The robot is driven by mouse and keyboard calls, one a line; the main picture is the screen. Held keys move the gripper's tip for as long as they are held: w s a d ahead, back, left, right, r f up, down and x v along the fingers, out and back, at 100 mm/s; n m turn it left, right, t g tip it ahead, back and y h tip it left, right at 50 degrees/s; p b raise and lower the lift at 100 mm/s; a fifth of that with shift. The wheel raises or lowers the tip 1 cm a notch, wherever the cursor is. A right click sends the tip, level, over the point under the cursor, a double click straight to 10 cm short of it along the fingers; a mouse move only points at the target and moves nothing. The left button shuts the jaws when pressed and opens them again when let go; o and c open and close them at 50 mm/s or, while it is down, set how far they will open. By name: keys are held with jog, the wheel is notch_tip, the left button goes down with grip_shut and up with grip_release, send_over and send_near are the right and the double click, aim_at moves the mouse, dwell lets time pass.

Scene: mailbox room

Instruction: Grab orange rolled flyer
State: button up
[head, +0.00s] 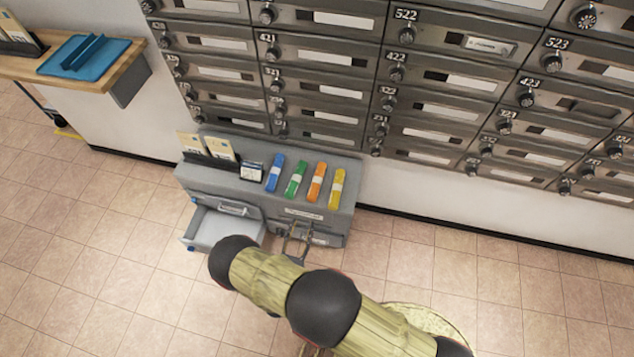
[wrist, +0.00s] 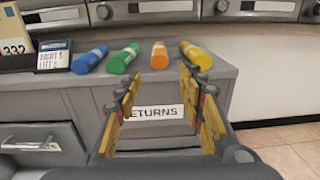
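The orange rolled flyer (head: 316,182) lies on the grey cabinet top, between the green rolled flyer (head: 296,179) and the yellow rolled flyer (head: 337,188). A pale band wraps its middle. In the wrist view, the orange rolled flyer (wrist: 159,55) shows end-on, beyond and above my gripper's fingers. My gripper (wrist: 165,100) is open and empty, facing the cabinet front with its returns label between the fingers. In the head view, my gripper (head: 296,240) is in front of the cabinet's right part, partly hidden by my arm.
A blue rolled flyer (head: 274,172), a small sign (head: 251,172) and a holder with cards (head: 208,150) share the grey cabinet top (head: 345,170). An open drawer (head: 222,228) juts out at the cabinet's left. Mailboxes (head: 325,70) rise behind. A wooden counter with a blue tray (head: 84,57) stands left.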

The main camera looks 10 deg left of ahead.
aim_at(311, 199)
jog(key=shift+w+d+f+b, duration=0.1)
jog(key=shift+w+d+b, duration=0.1)
jog(key=shift+w, duration=1.95)
jog(key=shift+w+d+r+b, duration=0.15)
jog(key=shift+w+d, duration=0.1)
jog(key=shift+w, duration=1.85)
jog(key=shift+w+d+f+b, duration=0.15)
jog(key=shift+w+d, duration=0.05)
jog(key=shift+w, duration=1.95)
jog(key=shift+c, duration=0.9)
jog(key=c, duration=0.7)
jog(key=shift+c, duration=0.3)
jog(key=shift+r+p, duration=1.25)
jog(key=shift+r, duration=0.75)
jog(key=s, duration=0.8)
jog(key=shift+a, duration=0.4)
